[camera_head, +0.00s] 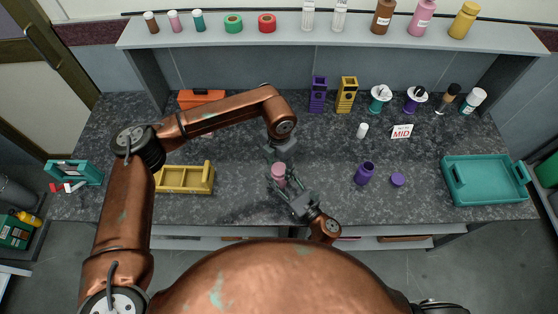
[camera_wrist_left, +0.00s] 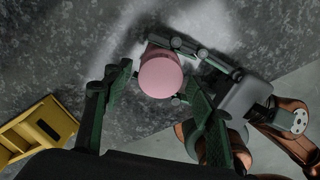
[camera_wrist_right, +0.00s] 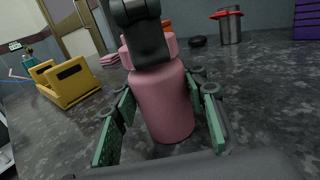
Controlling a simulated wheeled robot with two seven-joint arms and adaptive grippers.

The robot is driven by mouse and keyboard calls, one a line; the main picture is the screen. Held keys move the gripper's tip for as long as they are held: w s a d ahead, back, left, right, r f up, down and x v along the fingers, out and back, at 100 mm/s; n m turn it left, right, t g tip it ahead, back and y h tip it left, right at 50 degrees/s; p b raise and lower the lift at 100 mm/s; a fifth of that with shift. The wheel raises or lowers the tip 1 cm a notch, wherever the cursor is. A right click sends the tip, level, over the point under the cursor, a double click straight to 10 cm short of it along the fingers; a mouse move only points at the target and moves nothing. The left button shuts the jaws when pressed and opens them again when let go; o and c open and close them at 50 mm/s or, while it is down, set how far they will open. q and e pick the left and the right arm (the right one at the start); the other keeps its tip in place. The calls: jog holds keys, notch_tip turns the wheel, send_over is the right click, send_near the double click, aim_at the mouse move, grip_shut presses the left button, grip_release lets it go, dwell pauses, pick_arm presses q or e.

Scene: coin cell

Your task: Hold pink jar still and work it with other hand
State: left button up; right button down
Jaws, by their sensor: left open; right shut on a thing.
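The pink jar (camera_head: 279,172) stands upright on the dark stone counter, near its front edge. Its pink lid is on top; it also shows in the left wrist view (camera_wrist_left: 160,76). My right gripper (camera_head: 287,184) is shut on the jar's body (camera_wrist_right: 163,106) from the front right, low near the counter. My left gripper (camera_head: 274,156) is open above the jar and points down. In the left wrist view its fingers (camera_wrist_left: 158,92) are spread on both sides of the lid. In the right wrist view a dark part of the left gripper (camera_wrist_right: 142,32) hides part of the lid.
A yellow bin (camera_head: 184,188) stands left of the jar. An open purple jar (camera_head: 364,173) and its purple lid (camera_head: 398,180) are to the right. A teal tray (camera_head: 486,201) is at far right. A white card reading MID (camera_head: 402,131) and spools stand behind.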

pick_arm(q)
jog(key=shift+f, duration=0.15)
jog(key=shift+c, duration=0.7)
jog(key=c, duration=1.1)
jog(key=shift+o, duration=0.2)
jog(key=o, duration=1.4)
jog(key=shift+c, duration=0.2)
notch_tip(320, 180, up, 12)
pick_arm(e)
jog(key=c, duration=1.1)
grip_release()
